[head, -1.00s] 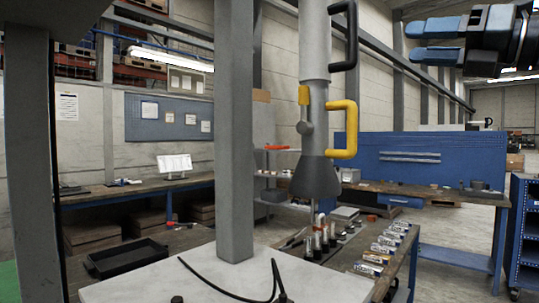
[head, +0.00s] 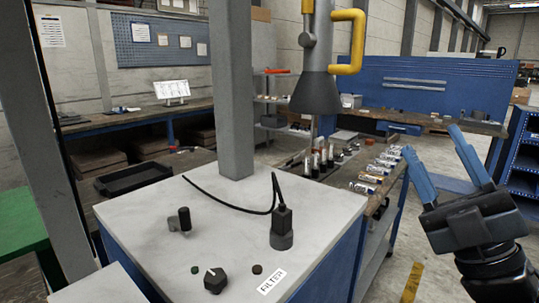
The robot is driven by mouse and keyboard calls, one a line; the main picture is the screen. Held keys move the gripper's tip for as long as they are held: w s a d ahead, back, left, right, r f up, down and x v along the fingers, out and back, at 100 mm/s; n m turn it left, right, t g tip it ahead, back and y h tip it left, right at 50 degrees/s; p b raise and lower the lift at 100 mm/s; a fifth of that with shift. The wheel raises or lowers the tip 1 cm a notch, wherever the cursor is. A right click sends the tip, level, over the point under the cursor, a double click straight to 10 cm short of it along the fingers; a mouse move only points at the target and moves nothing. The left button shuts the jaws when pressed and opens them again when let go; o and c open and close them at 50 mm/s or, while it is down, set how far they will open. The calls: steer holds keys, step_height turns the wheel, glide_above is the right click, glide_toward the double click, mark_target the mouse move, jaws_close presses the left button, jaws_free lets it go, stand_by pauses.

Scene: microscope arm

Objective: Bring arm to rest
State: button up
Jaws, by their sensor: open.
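A hanging grey tubular arm (head: 321,45) comes down from the top of the head view and ends in a dark conical hood (head: 317,93). A yellow handle (head: 357,42) sticks out on its right side. The hood hangs over a bench with small upright pieces; the upper part of the arm is out of view. My gripper (head: 432,140) is at the right, its two blue fingers spread and pointing up, with nothing between them. It is apart from the handle, lower and to the right in the picture.
A white-topped cabinet (head: 140,215) with a grey post (head: 234,90), black knob (head: 215,280), cable and FILTER label stands in front. Several batteries (head: 380,168) lie on the bench (head: 345,205). A black tray (head: 133,177) is at left. Open floor shows below my gripper.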

steer(key=s+a+f+m+g+h, duration=0.1)
steer(key=s+f+m+h, duration=1.5)
steer(key=f, duration=0.4)
steer(key=s+d+f+m+g, duration=0.1)
steer(key=s+f+g, duration=0.3)
steer(key=s, duration=0.6)
steer(key=s+f+m+g+y, duration=0.1)
steer(key=s+f+m+g, duration=0.2)
steer(key=s, duration=0.7)
steer(key=shift+d+f+m+g, duration=0.3)
steer(key=shift+d+f+g, duration=0.1)
steer(key=shift+f+g, duration=0.15)
